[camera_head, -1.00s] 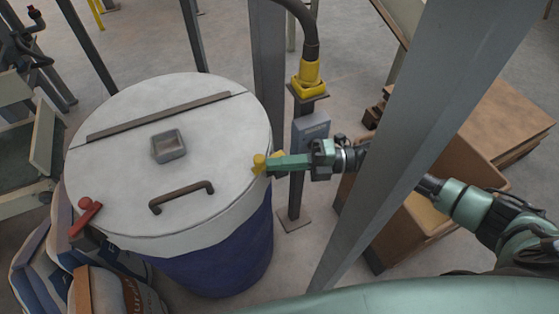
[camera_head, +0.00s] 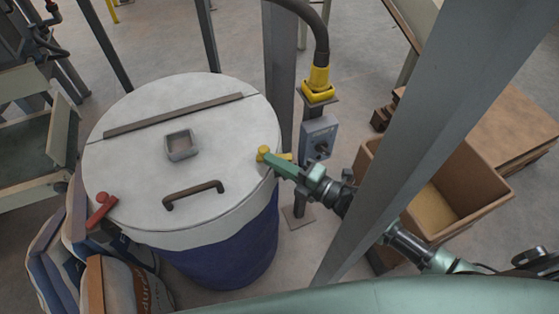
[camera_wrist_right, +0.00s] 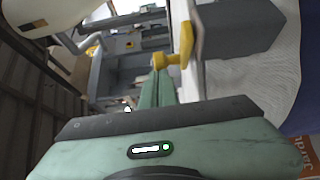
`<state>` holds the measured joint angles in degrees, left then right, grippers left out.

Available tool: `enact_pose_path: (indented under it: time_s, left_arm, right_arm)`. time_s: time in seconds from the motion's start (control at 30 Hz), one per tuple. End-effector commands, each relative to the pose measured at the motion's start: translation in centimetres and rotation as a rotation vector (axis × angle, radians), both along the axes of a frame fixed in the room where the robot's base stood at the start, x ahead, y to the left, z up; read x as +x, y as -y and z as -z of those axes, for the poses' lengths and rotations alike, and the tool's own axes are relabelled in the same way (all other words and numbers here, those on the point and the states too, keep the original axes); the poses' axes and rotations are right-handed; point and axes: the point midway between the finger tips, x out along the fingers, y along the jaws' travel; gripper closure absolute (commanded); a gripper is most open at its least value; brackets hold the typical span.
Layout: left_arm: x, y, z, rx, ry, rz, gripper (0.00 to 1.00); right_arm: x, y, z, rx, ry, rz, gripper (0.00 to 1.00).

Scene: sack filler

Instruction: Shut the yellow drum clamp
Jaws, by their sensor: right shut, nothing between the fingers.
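The yellow drum clamp (camera_head: 264,153) sits at the right rim of the drum's pale lid (camera_head: 145,180). Its rounded knob points up at the lid edge, and a yellow part shows behind my fingers. My right gripper (camera_head: 274,163) is shut and empty, with its green fingertips at the clamp; I cannot tell whether they touch it. In the right wrist view the clamp (camera_wrist_right: 172,60) lies just beyond the fingertips (camera_wrist_right: 158,72). The blue drum body (camera_head: 225,250) stands below the lid. A red clamp (camera_head: 101,208) is at the lid's left rim. My left gripper is not in view.
A grey post (camera_head: 420,140) stands close to my right arm. A grey switch box (camera_head: 319,137) and a yellow-collared hose (camera_head: 318,80) are behind the drum's right side. A cardboard box (camera_head: 450,205) is at right. Sacks (camera_head: 120,285) lean at the drum's lower left.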

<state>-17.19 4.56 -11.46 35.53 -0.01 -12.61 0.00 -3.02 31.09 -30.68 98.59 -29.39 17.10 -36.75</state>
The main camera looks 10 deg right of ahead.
Motion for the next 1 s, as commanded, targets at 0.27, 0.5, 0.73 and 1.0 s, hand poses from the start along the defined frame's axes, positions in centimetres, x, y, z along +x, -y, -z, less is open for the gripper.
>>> enact_pose_path:
  time_s: [0.27,0.5,0.73,1.0]
  left_arm:
    - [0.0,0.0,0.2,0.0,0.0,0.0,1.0]
    - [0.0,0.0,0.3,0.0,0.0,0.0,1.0]
    - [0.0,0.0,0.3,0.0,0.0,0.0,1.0]
    - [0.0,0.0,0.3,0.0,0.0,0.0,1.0]
  right_arm:
    - [0.9,-0.5,0.0,0.0,0.003,0.012,1.0]
    - [1.2,-0.7,0.1,0.0,0.001,0.01,1.0]
    - [1.3,-0.8,0.0,0.0,0.001,0.01,1.0]
    - [1.3,-0.8,0.0,0.0,0.001,0.01,1.0]
